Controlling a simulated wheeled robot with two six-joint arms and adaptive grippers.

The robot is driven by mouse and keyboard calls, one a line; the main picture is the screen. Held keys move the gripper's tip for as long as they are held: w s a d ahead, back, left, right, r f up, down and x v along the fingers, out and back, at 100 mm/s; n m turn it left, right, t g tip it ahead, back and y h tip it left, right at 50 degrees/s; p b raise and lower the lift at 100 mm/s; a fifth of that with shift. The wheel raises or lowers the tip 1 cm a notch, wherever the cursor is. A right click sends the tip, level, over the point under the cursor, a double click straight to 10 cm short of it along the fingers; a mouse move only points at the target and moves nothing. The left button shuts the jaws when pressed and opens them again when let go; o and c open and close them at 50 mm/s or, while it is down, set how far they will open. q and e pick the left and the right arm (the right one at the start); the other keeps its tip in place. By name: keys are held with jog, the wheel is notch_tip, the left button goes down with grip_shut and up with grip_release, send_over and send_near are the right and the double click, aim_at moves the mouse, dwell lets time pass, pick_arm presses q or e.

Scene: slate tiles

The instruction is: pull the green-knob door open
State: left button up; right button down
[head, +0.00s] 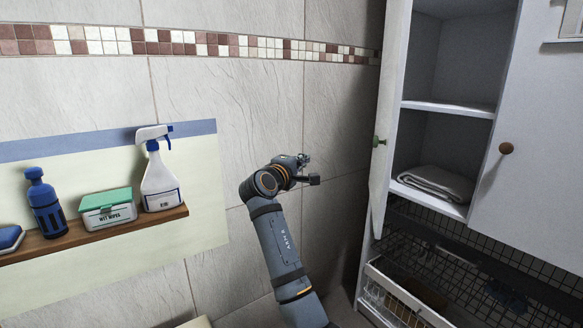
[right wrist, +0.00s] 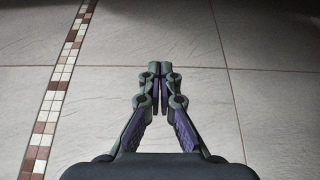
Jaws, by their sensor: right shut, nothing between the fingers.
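The green-knob door (head: 391,110) is a white cabinet door that stands swung open, seen nearly edge-on. Its green knob (head: 379,141) sticks out to the left from the door's face. The cabinet's inside shows to the right of the door. My right gripper (head: 304,160) is left of the knob, clearly apart from it, in front of the tiled wall. In the right wrist view the gripper (right wrist: 160,70) has its fingertips together with nothing between them, and only wall tiles behind. My left gripper is in neither view.
A folded towel (head: 437,183) lies in the cabinet below a shelf (head: 449,108). A closed door with a brown knob (head: 506,148) is at the right. A wire basket (head: 408,297) sits below. A wooden shelf (head: 97,232) at left holds a spray bottle (head: 160,180), wipes box (head: 108,211) and blue bottle (head: 46,205).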

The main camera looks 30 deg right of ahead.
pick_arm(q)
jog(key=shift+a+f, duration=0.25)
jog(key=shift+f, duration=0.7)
pick_arm(e)
jog(key=s+a, duration=0.5)
jog(key=s, duration=0.3)
jog(key=shift+s, duration=0.25)
